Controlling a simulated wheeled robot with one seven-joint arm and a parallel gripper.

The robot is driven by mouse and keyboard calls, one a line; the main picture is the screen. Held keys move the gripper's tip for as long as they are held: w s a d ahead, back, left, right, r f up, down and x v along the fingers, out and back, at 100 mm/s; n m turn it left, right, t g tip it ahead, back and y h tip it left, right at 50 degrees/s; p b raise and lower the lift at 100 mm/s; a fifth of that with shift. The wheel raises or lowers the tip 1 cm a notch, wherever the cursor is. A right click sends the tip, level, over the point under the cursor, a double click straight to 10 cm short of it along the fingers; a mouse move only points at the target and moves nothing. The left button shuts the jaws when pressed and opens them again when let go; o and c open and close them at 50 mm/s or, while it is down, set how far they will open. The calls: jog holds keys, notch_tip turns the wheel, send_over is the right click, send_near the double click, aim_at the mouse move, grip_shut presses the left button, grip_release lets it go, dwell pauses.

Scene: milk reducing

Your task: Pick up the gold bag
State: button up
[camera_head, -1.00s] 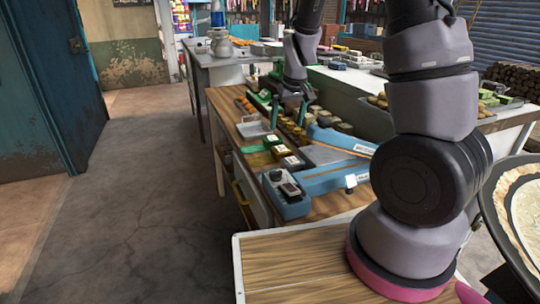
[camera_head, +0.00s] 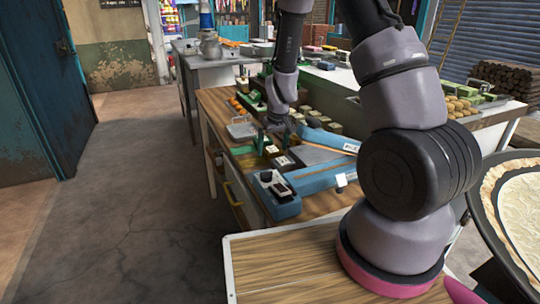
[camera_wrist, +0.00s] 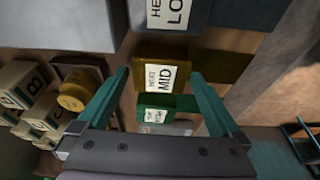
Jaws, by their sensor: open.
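The gold bag (camera_wrist: 165,52) carries a white label reading MID and lies on the wooden counter. In the wrist view it is between and beyond my fingertips, with a darker gold part reaching out to the right past the right finger. My gripper (camera_wrist: 159,74) is open and empty, one finger on each side of the label; I cannot tell whether they touch the bag. In the head view my gripper (camera_head: 276,136) is low over the row of labelled bags, and the arm and fingers partly hide the gold bag there.
A grey bag labelled LO (camera_wrist: 245,14) and a green bag (camera_wrist: 154,100) lie on either side of the gold one. Labelled blocks (camera_wrist: 20,85) and a round yellow piece (camera_wrist: 73,97) are to the left. A blue scale-like device (camera_head: 275,192) stands at the counter's near end.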

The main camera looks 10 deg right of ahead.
jog(key=c, duration=1.1)
jog(key=shift+c, duration=0.2)
jog(key=shift+r, duration=0.15)
